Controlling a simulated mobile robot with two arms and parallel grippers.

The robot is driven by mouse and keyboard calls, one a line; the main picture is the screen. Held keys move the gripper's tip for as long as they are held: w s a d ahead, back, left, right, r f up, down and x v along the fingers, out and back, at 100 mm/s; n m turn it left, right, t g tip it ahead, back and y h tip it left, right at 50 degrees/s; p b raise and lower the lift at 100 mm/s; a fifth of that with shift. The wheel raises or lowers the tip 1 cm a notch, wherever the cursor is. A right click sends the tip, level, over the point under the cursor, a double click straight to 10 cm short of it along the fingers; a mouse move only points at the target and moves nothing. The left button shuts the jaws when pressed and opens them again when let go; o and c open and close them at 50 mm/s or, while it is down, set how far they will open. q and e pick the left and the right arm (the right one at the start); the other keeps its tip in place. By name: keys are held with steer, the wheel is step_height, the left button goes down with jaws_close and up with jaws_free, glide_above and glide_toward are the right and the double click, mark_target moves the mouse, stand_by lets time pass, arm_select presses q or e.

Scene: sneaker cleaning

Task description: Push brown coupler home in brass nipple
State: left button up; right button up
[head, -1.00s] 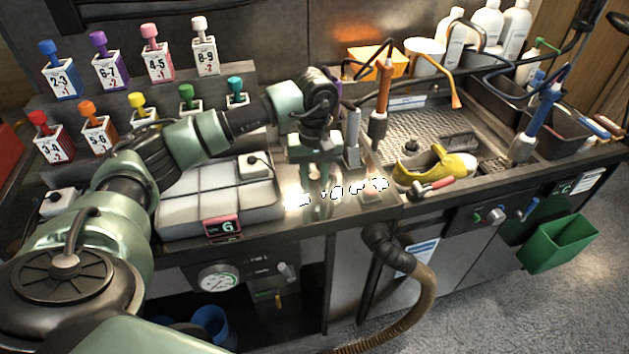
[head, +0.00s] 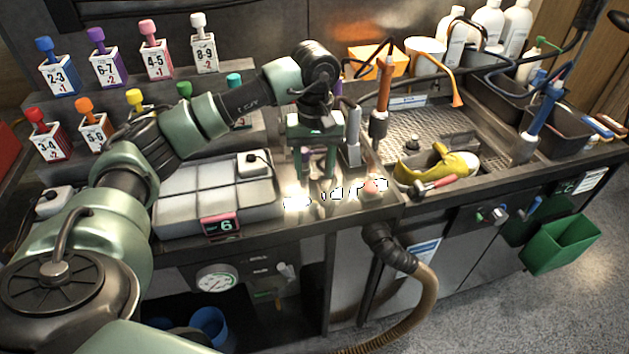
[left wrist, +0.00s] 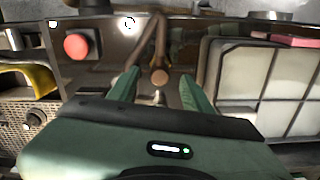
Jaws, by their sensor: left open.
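My left gripper (head: 317,176) is over the steel counter between the pad tray and the sink, fingers pointing down. In the left wrist view, its two green fingers (left wrist: 160,92) stand wide apart with nothing clamped between them. A brown round-ended piece, apparently the brown coupler (left wrist: 160,77), shows in the gap between the fingers, apart from both. A small pale metal tip, perhaps the brass nipple (left wrist: 157,97), shows just below it in the picture. I cannot tell whether the two are joined. In the head view, the fingers and glare hide this spot. My right gripper is not in view.
The pad tray (head: 218,216) lies left of the gripper. A red button (left wrist: 76,46) sits on the counter's front right; it also shows in the head view (head: 375,186). A grey upright holder (head: 353,140) stands close right.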

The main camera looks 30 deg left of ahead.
mark_target(314, 176)
arm_select(q)
steer(key=shift+r, duration=1.75)
steer(key=shift+f, duration=0.1)
